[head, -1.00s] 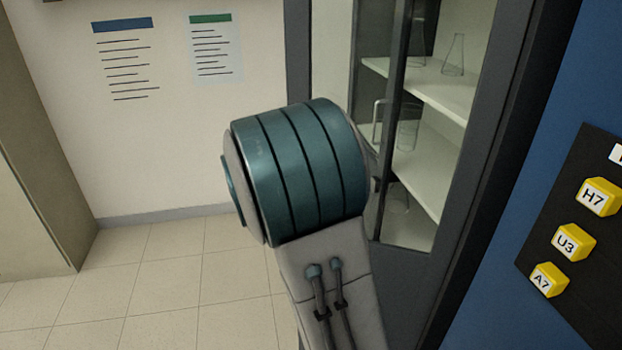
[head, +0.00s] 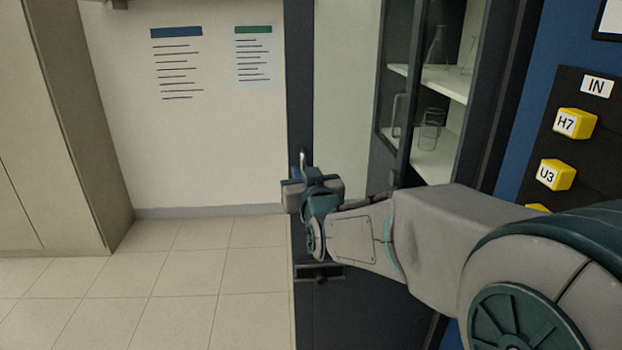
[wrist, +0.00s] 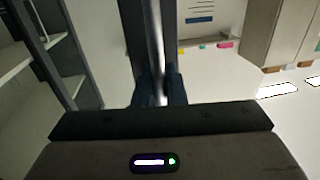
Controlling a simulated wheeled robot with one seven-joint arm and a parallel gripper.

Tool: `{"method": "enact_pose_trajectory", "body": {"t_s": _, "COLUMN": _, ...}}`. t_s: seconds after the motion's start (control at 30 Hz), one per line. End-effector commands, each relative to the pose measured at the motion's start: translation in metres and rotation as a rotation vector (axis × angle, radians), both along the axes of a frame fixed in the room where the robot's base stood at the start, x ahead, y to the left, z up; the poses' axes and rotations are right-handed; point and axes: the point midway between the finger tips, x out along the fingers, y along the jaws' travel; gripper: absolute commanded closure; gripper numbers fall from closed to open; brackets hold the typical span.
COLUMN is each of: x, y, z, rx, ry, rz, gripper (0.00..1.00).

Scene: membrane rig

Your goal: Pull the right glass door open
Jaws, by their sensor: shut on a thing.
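A glass door with a dark frame (head: 298,90) stands swung out from the cabinet, and the pale wall shows through its pane (head: 345,90). Its upright silver bar handle (head: 303,158) is near the frame's free edge. My gripper (head: 304,174) is at this handle, its fingers partly hidden by my wrist. In the wrist view my gripper (wrist: 160,92) has one finger on each side of the silver handle (wrist: 156,45) and is shut on it. The dark door frame (wrist: 134,35) runs beside the handle there.
The cabinet's white shelves (head: 440,82) hold clear glassware (head: 432,128). A blue panel with yellow lettered blocks (head: 574,123) stands close at right, beside my arm. A beige cupboard (head: 65,130) stands at left. The tiled floor (head: 190,270) between cupboard and door is clear.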

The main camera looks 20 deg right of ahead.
Motion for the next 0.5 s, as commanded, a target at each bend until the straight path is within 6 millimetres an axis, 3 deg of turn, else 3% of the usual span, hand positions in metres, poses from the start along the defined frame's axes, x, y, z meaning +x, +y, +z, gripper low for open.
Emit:
{"method": "enact_pose_trajectory", "body": {"t_s": 0.47, "x": -0.0028, "y": 0.0088, "z": 0.0054, "rx": 0.002, "ry": -0.012, "rz": 0.028, "gripper": 1.00}}
{"method": "enact_pose_trajectory", "body": {"t_s": 0.5, "x": -0.0028, "y": 0.0088, "z": 0.0054, "rx": 0.002, "ry": -0.012, "rz": 0.027, "gripper": 0.87}}
